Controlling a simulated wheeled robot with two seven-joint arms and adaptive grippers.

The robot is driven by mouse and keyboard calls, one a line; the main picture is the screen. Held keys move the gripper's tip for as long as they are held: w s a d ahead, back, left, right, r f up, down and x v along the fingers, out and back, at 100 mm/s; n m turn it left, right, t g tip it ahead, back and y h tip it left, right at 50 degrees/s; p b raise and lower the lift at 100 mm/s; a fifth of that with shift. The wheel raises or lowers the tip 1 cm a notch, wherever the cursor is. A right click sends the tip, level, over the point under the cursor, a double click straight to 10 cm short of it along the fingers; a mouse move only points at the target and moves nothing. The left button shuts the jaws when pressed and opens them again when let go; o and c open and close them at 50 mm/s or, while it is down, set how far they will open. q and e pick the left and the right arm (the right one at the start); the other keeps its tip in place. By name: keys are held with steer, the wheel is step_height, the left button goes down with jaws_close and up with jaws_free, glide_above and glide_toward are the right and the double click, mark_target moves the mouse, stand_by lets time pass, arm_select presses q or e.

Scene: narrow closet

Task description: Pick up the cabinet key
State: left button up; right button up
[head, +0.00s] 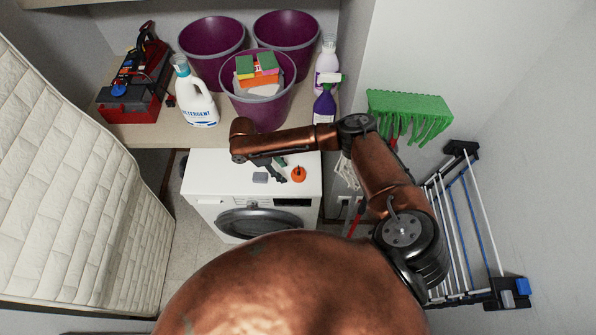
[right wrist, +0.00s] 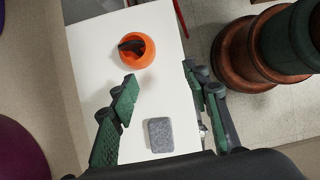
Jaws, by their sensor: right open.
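I cannot clearly make out the cabinet key in either view. My right gripper (head: 279,170) is over the top of the white washing machine (head: 206,177). In the right wrist view its two green-padded fingers (right wrist: 160,84) are spread apart with nothing between them. An orange round pot (right wrist: 134,51) with a dark thing in its opening stands past the fingertips; it also shows in the head view (head: 298,174). A grey block (right wrist: 159,135) lies nearer the palm. A small silvery bit (right wrist: 203,128) shows beside the right-hand finger, too small to identify. My left gripper is not in view.
A mattress (head: 75,180) leans at left. A green broom (head: 410,110) and a drying rack (head: 470,225) stand at right.

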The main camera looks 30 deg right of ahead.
steer(key=w+d+r, duration=0.2)
steer(key=d+r, duration=0.1)
steer(key=d, duration=0.1)
steer(key=shift+h, duration=0.5)
steer(key=p+x, duration=0.2)
steer(key=x, duration=0.5)
steer(key=shift+s+a, duration=0.1)
steer(key=shift+s, duration=0.1)
steer(key=shift+c, duration=0.2)
steer(key=shift+m, duration=0.3)
steer(key=c, duration=0.9)
steer(key=shift+o, duration=0.2)
